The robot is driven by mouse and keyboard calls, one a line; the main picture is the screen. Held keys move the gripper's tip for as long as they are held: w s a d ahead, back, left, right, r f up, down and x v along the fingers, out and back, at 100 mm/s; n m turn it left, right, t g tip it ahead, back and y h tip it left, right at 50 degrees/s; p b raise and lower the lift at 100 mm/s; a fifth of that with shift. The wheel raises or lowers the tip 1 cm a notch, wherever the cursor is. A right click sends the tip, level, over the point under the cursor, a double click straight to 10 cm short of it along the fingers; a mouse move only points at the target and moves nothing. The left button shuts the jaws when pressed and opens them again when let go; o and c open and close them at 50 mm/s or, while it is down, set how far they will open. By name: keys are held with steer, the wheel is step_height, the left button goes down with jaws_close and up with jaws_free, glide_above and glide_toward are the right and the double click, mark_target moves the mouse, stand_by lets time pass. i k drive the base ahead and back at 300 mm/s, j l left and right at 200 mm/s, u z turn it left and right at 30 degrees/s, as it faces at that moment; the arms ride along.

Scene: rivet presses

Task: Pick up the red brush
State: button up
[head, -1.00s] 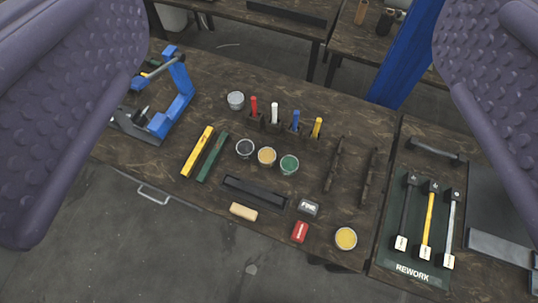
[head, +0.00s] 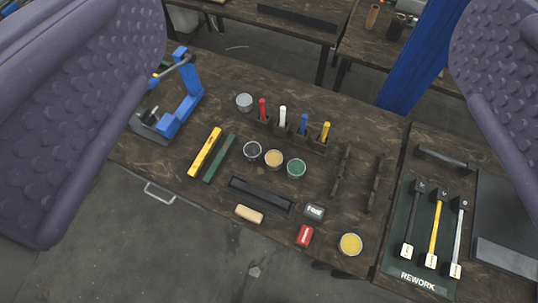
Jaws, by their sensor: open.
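The red brush (head: 263,109) stands upright at the back of the wooden bench, its red handle up and its lower end hidden in a dark holder. It is leftmost in a row with white (head: 282,117), blue (head: 304,123) and yellow (head: 325,131) handles. My gripper (head: 288,205) shows as two large purple textured fingers at the left and right picture edges. It is open, with nothing held between the fingers. The brush appears between them in the picture, well beyond and apart from them.
A grey cup (head: 244,102) stands just left of the brush. Black (head: 252,150), orange (head: 273,158) and green (head: 296,168) pots stand in front. A blue press (head: 183,110) is at left, a blue post (head: 415,65) behind right.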

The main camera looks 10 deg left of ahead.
mark_target(261, 102)
steer(key=i+j, duration=0.2)
steer(key=i+j+z, duration=0.15)
steer(key=j, duration=0.25)
steer(key=i+j, duration=0.25)
steer(key=i+j+z, duration=0.1)
steer(key=j, duration=0.35)
steer(key=i+l+z, duration=0.15)
steer(key=z, duration=0.3)
steer(key=i+z, duration=0.45)
steer(key=k, duration=0.05)
